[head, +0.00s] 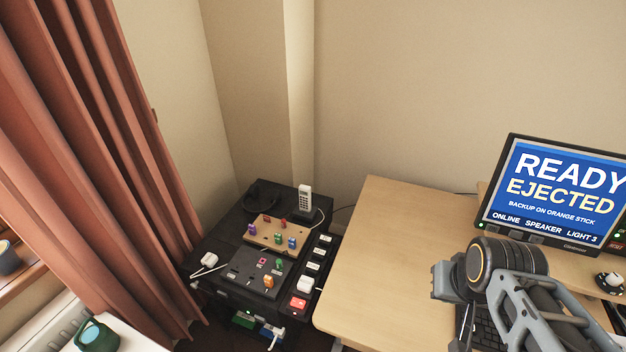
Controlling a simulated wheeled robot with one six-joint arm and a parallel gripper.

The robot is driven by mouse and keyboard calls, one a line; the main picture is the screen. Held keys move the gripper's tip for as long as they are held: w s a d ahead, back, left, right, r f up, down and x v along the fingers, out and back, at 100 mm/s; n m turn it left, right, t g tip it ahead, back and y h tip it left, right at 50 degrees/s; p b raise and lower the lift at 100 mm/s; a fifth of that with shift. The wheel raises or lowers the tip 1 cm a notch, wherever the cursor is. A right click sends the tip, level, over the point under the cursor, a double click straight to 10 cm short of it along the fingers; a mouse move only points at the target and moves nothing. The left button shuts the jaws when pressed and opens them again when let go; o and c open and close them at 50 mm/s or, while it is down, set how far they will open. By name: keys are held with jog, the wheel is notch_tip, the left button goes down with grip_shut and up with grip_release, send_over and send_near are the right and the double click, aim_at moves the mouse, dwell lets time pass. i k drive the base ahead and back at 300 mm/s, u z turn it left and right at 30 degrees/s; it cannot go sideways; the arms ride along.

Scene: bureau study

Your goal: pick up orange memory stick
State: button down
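A small orange piece (269,281), which looks like the orange memory stick, stands at the front of a dark panel (243,272) on the black cabinet. It is too small to see in detail. A green piece (278,265) stands behind it on the same panel. My gripper (462,325) is at the lower right, over the desk and well to the right of the orange piece. Its fingers are small and partly cut off by the bottom edge, so I cannot tell their opening.
A wooden board (262,239) with several coloured sticks lies behind the panel. A cordless phone (305,198) stands at the back. Labelled switches line the cabinet's right side. The light wood desk (385,240) is mostly clear. A monitor (552,195) reads "READY EJECTED, BACKUP ON ORANGE STICK".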

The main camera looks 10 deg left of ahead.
aim_at(268, 280)
jog(key=u, duration=1.55)
